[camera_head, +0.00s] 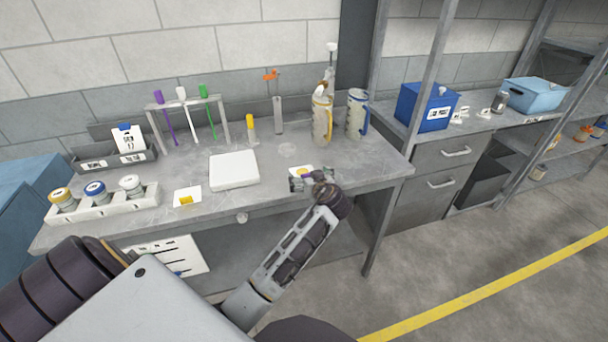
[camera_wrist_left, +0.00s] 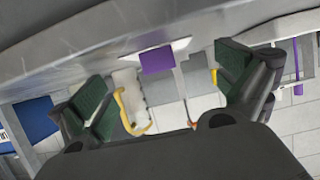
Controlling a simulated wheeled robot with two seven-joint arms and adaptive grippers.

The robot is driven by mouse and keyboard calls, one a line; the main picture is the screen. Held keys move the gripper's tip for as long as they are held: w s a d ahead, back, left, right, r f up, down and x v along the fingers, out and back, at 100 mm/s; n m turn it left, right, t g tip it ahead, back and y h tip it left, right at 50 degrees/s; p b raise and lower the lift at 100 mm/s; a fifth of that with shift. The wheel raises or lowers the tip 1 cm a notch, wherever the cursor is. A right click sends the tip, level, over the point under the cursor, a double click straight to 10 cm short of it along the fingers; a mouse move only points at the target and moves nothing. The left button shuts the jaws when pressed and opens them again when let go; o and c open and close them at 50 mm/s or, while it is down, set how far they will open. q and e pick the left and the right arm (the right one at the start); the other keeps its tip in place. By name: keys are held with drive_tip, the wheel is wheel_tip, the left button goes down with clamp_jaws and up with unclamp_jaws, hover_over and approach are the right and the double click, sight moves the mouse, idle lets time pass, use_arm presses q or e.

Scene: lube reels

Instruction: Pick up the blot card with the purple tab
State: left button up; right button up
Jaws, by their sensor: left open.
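The blot card with the purple tab (camera_wrist_left: 158,60) shows in the left wrist view as a pale card with a purple tab, on the grey bench. The gripper is empty. I cannot tell how far the pads are from the card.
A second card with a yellow tab (camera_head: 187,197) lies left of a white square block (camera_head: 234,170). A jar rack (camera_head: 105,203) stands at front left, a tube rack (camera_head: 189,101) behind. Jugs (camera_head: 322,120) stand right of centre. The bench right of the gripper is clear.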

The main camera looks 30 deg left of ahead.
sight(303, 171)
use_arm(q)
drive_tip(key=shift+x, duration=0.85)
drive_tip(key=shift+w+a+f, duration=0.1)
drive_tip(key=shift+w+a, duration=0.05)
drive_tip(key=shift+f, duration=0.1)
drive_tip(key=c, duration=0.7)
use_arm(e)
drive_tip(key=shift+s+r, duration=0.15)
drive_tip(key=shift+s, duration=0.05)
